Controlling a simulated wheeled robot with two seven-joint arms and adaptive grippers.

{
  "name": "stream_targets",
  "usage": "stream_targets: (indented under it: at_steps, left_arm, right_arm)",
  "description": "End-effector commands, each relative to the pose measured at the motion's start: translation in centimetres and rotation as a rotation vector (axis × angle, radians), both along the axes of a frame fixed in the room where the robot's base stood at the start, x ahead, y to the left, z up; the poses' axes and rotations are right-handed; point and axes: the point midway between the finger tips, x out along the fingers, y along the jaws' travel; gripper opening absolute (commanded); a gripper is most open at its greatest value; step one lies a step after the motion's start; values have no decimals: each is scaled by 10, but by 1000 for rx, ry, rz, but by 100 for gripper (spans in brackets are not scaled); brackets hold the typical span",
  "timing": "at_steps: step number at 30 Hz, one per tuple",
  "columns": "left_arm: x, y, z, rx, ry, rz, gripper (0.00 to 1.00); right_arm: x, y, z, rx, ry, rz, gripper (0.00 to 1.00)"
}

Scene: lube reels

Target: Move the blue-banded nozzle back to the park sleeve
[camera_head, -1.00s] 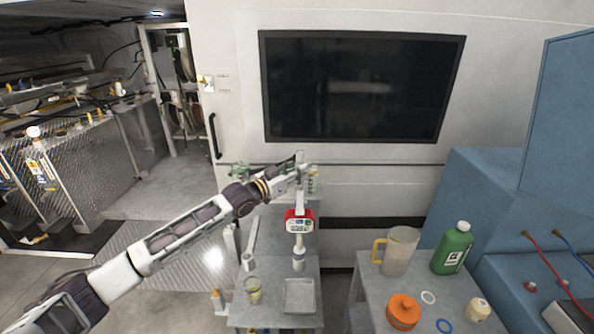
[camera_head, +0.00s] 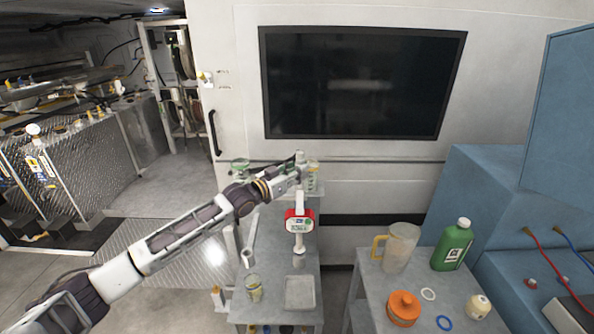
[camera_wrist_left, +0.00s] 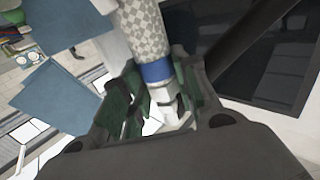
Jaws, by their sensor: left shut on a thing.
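The blue-banded nozzle shows in the left wrist view as a patterned tube with a blue band (camera_wrist_left: 157,72) and a pale part below it. My left gripper (camera_wrist_left: 163,108) is shut on that pale part, with green finger pads on both sides. In the head view my left gripper (camera_head: 298,172) is above the small grey stand. A red and white metered body (camera_head: 299,220) shows directly below it, upright, with a pale stem reaching down to a short white cylinder (camera_head: 299,260). I cannot tell whether the stem enters it. My right gripper is out of view.
A clear cup (camera_head: 254,288) and a grey tray (camera_head: 300,292) are on the lower stand. At right, a grey table bears a jug (camera_head: 399,249), a green bottle (camera_head: 452,246), an orange container (camera_head: 403,309) and rings. A dark screen (camera_head: 360,85) is behind.

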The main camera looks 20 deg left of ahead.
Motion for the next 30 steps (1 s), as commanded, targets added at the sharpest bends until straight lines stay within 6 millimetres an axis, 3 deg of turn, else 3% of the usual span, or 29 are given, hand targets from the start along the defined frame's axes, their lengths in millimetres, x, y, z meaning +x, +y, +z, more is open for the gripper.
stream_targets:
  at_steps: [30]
  left_arm:
    - [0,0,-14,-2,-6,-1,0]
  right_arm:
    - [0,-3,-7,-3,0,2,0]
